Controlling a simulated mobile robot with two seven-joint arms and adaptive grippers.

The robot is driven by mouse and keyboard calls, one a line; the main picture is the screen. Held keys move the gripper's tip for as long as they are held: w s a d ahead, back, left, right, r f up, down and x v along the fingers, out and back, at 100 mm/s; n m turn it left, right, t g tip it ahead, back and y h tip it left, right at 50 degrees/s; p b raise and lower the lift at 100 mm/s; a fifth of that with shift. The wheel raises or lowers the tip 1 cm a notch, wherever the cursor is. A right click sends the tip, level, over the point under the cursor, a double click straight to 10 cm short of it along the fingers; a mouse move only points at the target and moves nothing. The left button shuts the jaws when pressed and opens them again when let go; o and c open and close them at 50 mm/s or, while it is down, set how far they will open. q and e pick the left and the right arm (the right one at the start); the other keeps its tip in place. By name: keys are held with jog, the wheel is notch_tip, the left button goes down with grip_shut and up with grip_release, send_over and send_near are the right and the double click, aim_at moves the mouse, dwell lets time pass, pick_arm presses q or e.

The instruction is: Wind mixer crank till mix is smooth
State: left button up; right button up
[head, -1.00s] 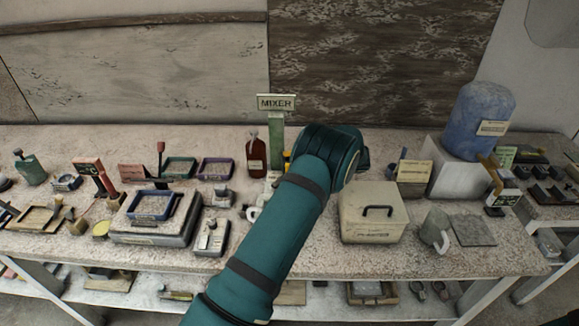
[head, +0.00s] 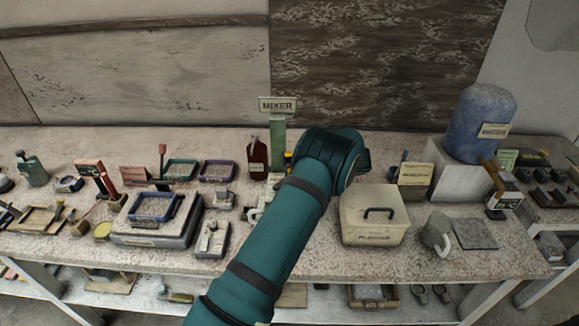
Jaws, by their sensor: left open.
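The mixer sign (head: 277,104) stands on a green post (head: 277,132) at the back middle of the table in the head view. The mixer's lower part is mostly behind my left arm (head: 278,232), which comes up from the bottom middle. A small yellow piece (head: 288,157) shows beside the post, and pale parts show left of the arm. I cannot make out the crank or the mix. My left gripper is at the far end of this arm, by the mixer, and its fingers are largely hidden by the arm. It is open. My right gripper is out of view.
A brown bottle (head: 257,157) stands just left of the mixer. A lidded box (head: 374,216) is right of my arm, with a grey mug (head: 436,232) beyond. A blue-topped tray (head: 152,207) and a small grey device (head: 212,239) are at left. A blue drum (head: 481,115) stands back right.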

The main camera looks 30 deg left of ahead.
pick_arm(q)
jog(key=v, duration=0.8)
dwell(0.4)
